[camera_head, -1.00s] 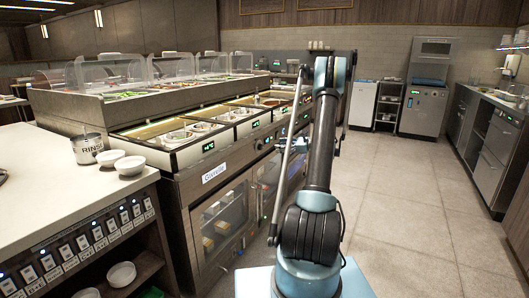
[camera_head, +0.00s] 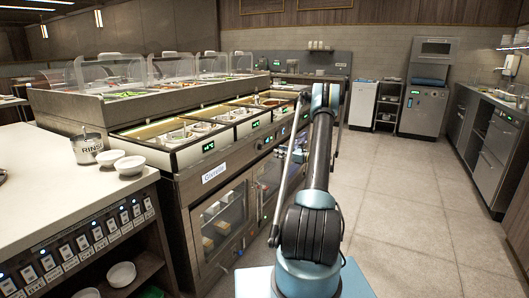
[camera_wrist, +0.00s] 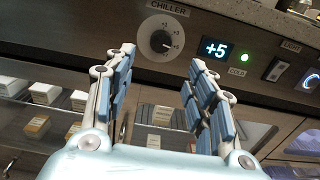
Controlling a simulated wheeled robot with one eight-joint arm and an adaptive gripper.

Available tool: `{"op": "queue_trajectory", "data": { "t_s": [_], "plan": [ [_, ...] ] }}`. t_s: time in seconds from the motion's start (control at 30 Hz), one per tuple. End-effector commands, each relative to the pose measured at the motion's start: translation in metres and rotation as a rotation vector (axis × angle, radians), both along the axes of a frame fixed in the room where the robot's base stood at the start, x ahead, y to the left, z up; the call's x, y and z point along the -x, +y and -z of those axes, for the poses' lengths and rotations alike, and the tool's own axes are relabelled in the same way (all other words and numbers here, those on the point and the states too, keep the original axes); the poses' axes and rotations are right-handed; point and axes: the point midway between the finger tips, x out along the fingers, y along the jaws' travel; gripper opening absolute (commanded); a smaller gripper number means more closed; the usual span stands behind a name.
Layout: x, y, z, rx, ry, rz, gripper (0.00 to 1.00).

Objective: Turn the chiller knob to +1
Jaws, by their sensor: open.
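The chiller knob (camera_wrist: 160,41) is a small dark knob on a round white dial under the word CHILLER, at the top middle of the wrist view. The small dial numbers and the knob's pointer are hard to read. I see no contact with the knob. In the head view the knob is too small to make out.
A green lamp (camera_wrist: 245,58) marked COLD and a light switch (camera_wrist: 278,67) sit right of the display. Glass doors with shelves of containers lie below the panel. In the head view, the sauce counter (camera_head: 190,170) stands left of my arm; the floor (camera_head: 410,220) to the right is clear.

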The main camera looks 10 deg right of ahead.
Motion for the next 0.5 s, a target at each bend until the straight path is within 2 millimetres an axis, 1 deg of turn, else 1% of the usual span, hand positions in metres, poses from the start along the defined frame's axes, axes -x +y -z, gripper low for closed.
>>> {"op": "queue_trajectory", "data": {
  "t_s": [0.03,0.1,0.4,0.5],
  "plan": [
    [-0.005,0.008,0.0,0.0,0.0,-0.002,0.5],
    [-0.013,0.019,0.0,0.0,0.0,-0.002,0.5],
    [-0.043,0.061,0.0,0.0,0.0,-0.002,0.5],
    [-0.052,0.071,0.0,0.0,0.0,-0.001,0.5]
  ]
}}
